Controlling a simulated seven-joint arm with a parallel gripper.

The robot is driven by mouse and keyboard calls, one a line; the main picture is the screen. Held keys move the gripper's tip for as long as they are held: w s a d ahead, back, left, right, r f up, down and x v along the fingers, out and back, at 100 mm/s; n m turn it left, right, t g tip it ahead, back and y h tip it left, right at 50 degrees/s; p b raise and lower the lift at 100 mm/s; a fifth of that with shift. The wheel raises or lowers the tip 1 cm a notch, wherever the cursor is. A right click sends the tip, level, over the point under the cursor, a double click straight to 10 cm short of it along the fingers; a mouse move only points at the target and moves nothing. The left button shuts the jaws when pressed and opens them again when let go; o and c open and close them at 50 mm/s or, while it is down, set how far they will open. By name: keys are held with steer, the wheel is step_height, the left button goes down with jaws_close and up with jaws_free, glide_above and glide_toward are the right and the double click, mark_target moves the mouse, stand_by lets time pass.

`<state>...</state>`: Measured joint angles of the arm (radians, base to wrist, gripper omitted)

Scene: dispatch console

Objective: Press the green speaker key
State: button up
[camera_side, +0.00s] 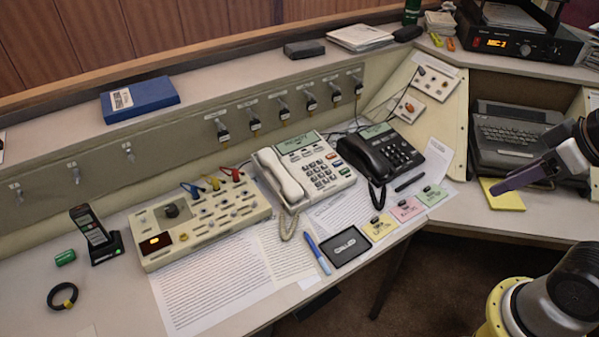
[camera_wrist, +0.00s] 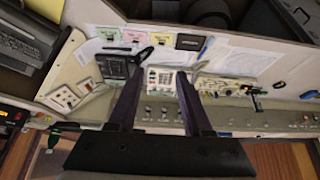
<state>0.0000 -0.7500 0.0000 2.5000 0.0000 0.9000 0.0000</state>
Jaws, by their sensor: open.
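The white desk phone (camera_side: 315,168) stands mid-desk, with its handset (camera_side: 281,178) on the left and a column of small coloured keys along its right side. The keys are too small for me to single out a green speaker key with certainty. The black desk phone (camera_side: 382,152) stands just to its right. My gripper (camera_side: 498,188) is at the right of the side view, well away from both phones, above the desk by the yellow note. In the wrist view, my gripper (camera_wrist: 157,70) is open and empty, with the white phone (camera_wrist: 160,82) between its fingers, farther off.
A beige switch console (camera_side: 200,217) with coloured plugs is left of the white phone. A radio handset (camera_side: 95,235) stands farther left. Sticky notes (camera_side: 407,208), a dark tablet (camera_side: 345,246) and a blue pen (camera_side: 318,254) lie along the front edge. A laptop-like terminal (camera_side: 515,135) sits right.

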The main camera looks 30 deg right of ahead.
jaws_close()
stand_by(1.5)
